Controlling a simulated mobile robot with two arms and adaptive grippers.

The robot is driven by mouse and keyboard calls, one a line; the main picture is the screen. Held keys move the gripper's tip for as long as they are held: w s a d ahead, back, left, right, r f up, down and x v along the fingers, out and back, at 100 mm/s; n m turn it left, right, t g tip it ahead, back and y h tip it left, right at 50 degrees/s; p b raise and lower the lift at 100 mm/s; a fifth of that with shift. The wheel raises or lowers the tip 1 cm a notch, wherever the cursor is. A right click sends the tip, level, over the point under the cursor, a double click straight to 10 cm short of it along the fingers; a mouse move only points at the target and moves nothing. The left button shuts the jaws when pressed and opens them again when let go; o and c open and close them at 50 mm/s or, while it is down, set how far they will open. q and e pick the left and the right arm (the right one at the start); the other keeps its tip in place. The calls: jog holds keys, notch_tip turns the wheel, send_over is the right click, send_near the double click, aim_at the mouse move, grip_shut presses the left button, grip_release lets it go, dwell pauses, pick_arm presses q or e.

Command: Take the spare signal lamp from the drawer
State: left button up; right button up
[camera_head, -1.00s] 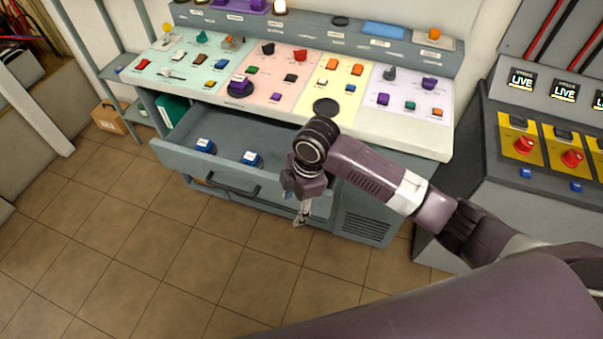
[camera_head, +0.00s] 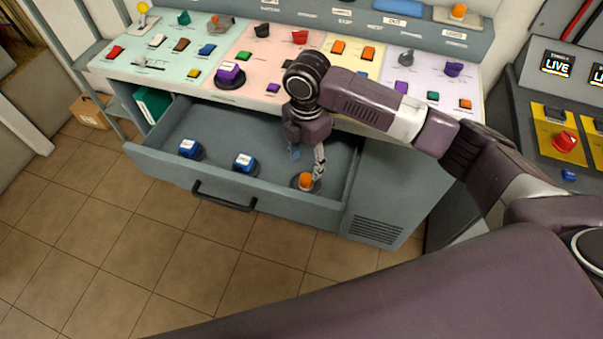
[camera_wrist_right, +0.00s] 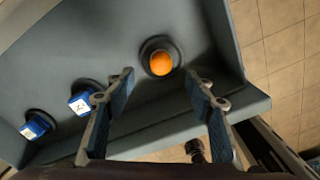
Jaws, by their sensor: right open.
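The signal lamp (camera_head: 306,180) has an orange dome on a dark round base. It stands in the open drawer (camera_head: 262,199), near the drawer's right end. My right gripper (camera_head: 308,165) hangs over the drawer just above the lamp, pointing down. In the right wrist view the lamp (camera_wrist_right: 161,63) shows just beyond the two spread fingertips of the open gripper (camera_wrist_right: 160,78), with nothing between them. Two blue labelled items, one at the left (camera_head: 189,149) and one in the middle (camera_head: 245,163), stand in the same drawer. My left gripper is out of view.
The console top (camera_head: 120,70) with many coloured switches and knobs overhangs the drawer's back. The drawer's front wall and handle (camera_head: 224,203) face the clear tiled floor. A grey cabinet with LIVE displays (camera_head: 557,65) stands at the right.

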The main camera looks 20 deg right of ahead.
aim_at(306, 177)
jog(key=shift+w+f, duration=0.15)
jog(key=shift+f, duration=0.55)
jog(key=f, duration=0.1)
jog(key=s+f+p, duration=0.1)
jog(key=shift+d+f, duration=0.1)
jog(key=shift+f, duration=0.2)
jog(key=f, duration=0.2)
jog(key=shift+w+f, duration=0.25)
jog(key=shift+f, duration=0.1)
jog(key=shift+f+p, duration=0.3)
jog(key=shift+f, duration=0.05)
jog(key=c, duration=0.8)
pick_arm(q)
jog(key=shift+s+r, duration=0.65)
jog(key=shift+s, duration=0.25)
pick_arm(e)
jog(key=c, duration=0.4)
jog(key=shift+c, duration=0.2)
